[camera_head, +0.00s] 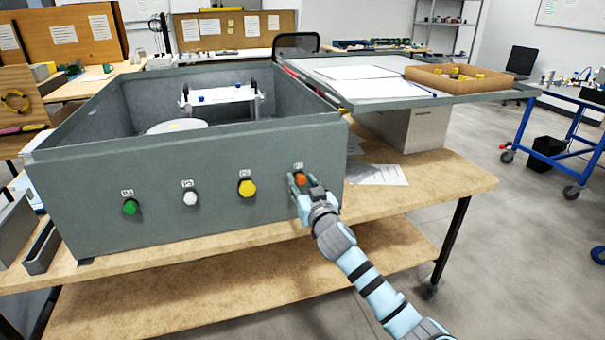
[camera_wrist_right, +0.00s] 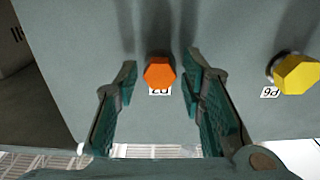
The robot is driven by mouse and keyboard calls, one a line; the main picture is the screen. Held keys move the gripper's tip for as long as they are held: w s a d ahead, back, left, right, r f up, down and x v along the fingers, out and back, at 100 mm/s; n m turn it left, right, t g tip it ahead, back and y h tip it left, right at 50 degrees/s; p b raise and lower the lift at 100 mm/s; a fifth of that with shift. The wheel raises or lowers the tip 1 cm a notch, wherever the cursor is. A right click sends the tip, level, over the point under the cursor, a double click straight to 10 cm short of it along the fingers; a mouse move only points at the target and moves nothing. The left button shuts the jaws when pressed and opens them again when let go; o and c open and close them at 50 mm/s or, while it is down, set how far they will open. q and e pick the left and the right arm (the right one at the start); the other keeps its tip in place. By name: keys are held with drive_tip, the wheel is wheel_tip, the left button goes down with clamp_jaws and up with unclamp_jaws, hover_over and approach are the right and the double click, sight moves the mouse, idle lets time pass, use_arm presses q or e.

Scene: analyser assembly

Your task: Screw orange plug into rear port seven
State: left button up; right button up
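The orange plug (camera_head: 300,179) sits at the rightmost port on the grey analyser box's (camera_head: 240,150) near face. In the right wrist view the orange plug (camera_wrist_right: 160,72) has a hexagonal head, and its label looks like an upside-down P7. My right gripper (camera_head: 302,186) is at this plug. In the right wrist view its fingers (camera_wrist_right: 160,85) are spread on either side of the plug, with gaps, and hold nothing. How deep the plug sits in the port is hidden. My left gripper is not in view.
A yellow plug (camera_head: 247,188), a white plug (camera_head: 190,198) and a green plug (camera_head: 130,207) sit left along the same face. The lid (camera_head: 430,102) lies at the right with a wooden tray (camera_head: 472,88) on it. The wooden bench's (camera_head: 440,190) right end is mostly clear.

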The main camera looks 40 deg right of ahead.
drive_tip(key=n+p, duration=0.1)
drive_tip(key=n, duration=0.1)
drive_tip(key=n+p, duration=0.1)
drive_tip(key=n, duration=0.1)
drive_tip(key=n+p, duration=0.1)
drive_tip(key=n, duration=0.2)
drive_tip(key=shift+r+p, duration=0.35)
drive_tip(key=shift+p, duration=0.05)
drive_tip(key=n+p, duration=0.3)
drive_tip(key=n, duration=0.5)
drive_tip(key=shift+f+n, duration=0.1)
drive_tip(key=shift+n, duration=0.2)
drive_tip(key=shift+f+n+p, duration=0.1)
drive_tip(key=shift+n+p, duration=0.25)
drive_tip(key=shift+n, duration=0.65)
drive_tip(key=shift+f+n, duration=0.15)
drive_tip(key=shift+n, duration=0.15)
clamp_jaws()
drive_tip(key=shift+p, duration=0.55)
